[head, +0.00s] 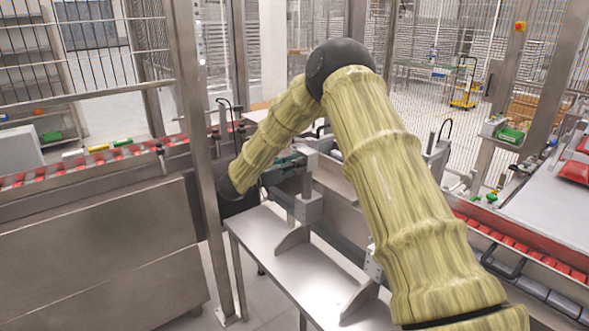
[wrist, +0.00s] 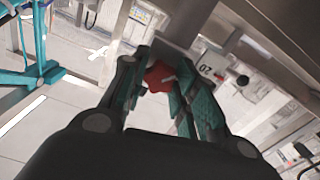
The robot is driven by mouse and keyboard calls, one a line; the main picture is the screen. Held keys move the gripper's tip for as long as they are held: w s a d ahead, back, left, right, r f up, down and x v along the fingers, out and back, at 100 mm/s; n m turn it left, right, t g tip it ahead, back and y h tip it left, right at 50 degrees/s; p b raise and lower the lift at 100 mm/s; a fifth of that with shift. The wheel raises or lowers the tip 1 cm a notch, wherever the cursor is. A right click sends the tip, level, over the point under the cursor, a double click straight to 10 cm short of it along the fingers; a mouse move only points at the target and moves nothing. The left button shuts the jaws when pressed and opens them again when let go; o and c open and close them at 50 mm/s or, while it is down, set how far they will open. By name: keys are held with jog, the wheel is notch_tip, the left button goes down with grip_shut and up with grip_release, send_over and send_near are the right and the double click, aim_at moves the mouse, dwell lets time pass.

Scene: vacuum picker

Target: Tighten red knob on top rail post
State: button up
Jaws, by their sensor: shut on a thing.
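The red knob (wrist: 159,76) shows in the wrist view between the teal fingers of my gripper (wrist: 158,84), which is shut on it. The fingers lie on both sides of the knob and cover part of its edge. Just behind the knob is a grey metal post or bracket (wrist: 172,56), with a small label reading "20" to its right. In the head view my arm bends over the steel table and reaches down to the left. I cannot make out the knob or the fingertips there.
In the head view a steel table (head: 285,262) with upright brackets lies beneath my arm. A metal frame post (head: 197,130) stands close to my wrist. Red roller conveyors (head: 110,157) run at the left and right.

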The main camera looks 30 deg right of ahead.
jog(key=m+b, duration=0.9)
jog(key=b, duration=0.2)
jog(key=m+b, duration=0.9)
jog(key=b, duration=0.2)
jog(key=m+b, duration=0.9)
jog(key=b, duration=0.2)
jog(key=shift+f+m, duration=0.3)
jog(key=o, duration=1)
jog(key=shift+r, duration=0.1)
jog(key=shift+o, duration=0.2)
jog(key=shift+r, duration=0.1)
